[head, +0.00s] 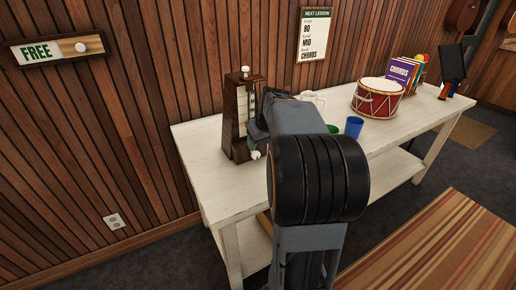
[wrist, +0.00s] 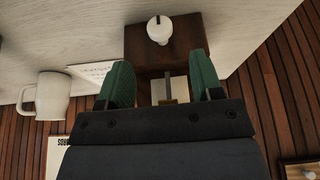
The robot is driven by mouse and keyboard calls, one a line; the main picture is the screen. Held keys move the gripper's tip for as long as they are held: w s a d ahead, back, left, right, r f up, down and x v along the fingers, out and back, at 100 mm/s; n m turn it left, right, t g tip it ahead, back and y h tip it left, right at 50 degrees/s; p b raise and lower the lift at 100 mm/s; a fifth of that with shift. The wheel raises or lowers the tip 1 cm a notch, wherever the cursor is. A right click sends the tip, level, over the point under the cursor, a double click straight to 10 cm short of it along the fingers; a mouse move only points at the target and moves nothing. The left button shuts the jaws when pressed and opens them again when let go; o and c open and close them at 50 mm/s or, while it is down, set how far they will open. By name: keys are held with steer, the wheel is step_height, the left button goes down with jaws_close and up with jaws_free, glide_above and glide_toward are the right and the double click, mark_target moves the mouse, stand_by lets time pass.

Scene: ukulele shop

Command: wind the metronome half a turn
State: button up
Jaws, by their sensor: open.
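The metronome (head: 236,117) is a tall dark brown wooden case with a pale scale on its face, standing upright at the left end of the white table. A white ball (head: 244,70) tops it. A white round knob (head: 255,154) sits low on its front; in the wrist view this knob (wrist: 159,29) shows at the top, beyond my fingertips. My gripper (wrist: 158,80) is open and empty, its two green-padded fingers apart in front of the metronome's face. The knob is not between them. In the head view my gripper (head: 260,112) is partly hidden by my arm.
The white table (head: 190,135) stands along the slatted wood wall. A cream mug (wrist: 47,96) stands beside the metronome. Farther right are a blue cup (head: 354,127), a green cup, a red drum (head: 378,98) and books (head: 404,73). Bare tabletop lies left of the metronome.

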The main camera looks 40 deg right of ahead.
steer(key=shift+p+v, duration=0.35)
steer(key=shift+v, duration=2.65)
steer(key=s+a+r+p, duration=0.1)
steer(key=s+a+p, duration=0.3)
steer(key=a, duration=0.3)
steer(key=s+a+r+n+p, duration=0.1)
steer(key=s+a+p, duration=0.3)
steer(key=a, duration=0.4)
steer(key=s+a+r+g+p, duration=0.1)
steer(key=s+a+r+p, duration=0.1)
steer(key=s+a+p, duration=0.3)
steer(key=a, duration=0.2)
steer(key=shift+a+n+y+p, duration=0.3)
steer(key=shift+n+p, duration=0.1)
steer(key=shift+c, duration=0.2)
